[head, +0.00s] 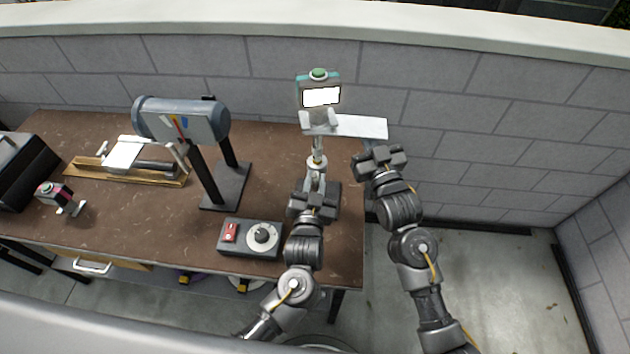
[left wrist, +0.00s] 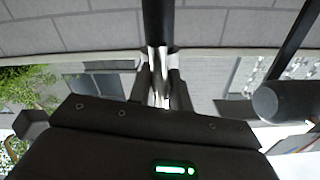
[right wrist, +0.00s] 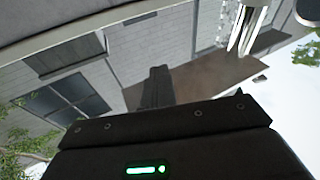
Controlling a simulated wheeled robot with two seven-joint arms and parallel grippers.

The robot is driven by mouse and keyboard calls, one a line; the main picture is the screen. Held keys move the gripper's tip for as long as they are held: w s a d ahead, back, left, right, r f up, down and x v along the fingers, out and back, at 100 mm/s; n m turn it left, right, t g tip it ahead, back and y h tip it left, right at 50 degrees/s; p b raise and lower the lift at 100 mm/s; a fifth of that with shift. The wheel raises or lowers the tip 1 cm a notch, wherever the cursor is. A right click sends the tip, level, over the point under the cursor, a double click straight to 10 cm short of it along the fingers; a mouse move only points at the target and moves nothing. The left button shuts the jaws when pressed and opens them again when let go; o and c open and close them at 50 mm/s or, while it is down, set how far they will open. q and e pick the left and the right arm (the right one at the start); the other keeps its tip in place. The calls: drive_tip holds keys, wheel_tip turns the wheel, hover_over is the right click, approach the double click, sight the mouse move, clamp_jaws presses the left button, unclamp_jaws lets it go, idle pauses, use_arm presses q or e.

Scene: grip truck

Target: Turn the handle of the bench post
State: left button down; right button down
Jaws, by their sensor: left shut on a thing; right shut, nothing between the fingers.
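The bench post (head: 318,150) stands at the right end of the brown bench, with a white screen and green-topped box (head: 319,78) and a flat white plate (head: 362,127) showing above it. My left gripper (head: 317,182) is in front of the post and shut on a narrow part of it, seemingly the handle. In the left wrist view, a dark bar (left wrist: 158,22) runs up from between the left fingers (left wrist: 160,75). The grip hides where the handle joins the post. My right gripper (head: 372,150) is shut and empty, right of the post and just below the plate.
The bench (head: 110,215) also holds a grey cylindrical device on a stand (head: 185,122), a control box with a knob (head: 250,238), a wooden-based fixture (head: 125,172) and a small pink-topped device (head: 55,195). A block wall (head: 450,90) stands behind. The floor at right is clear.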

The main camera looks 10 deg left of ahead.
use_arm(q)
drive_tip(key=c, duration=2.2)
unclamp_jaws()
drive_tip(key=shift+a+m, duration=0.1)
drive_tip(key=shift+m, duration=1.1)
drive_tip(key=c, duration=2.1)
unclamp_jaws()
drive_tip(key=shift+m, duration=0.3)
drive_tip(key=shift+c, duration=0.2)
drive_tip(key=o, duration=0.9)
drive_tip(key=shift+c, duration=0.2)
drive_tip(key=s, duration=1.2)
drive_tip(key=shift+f, duration=0.1)
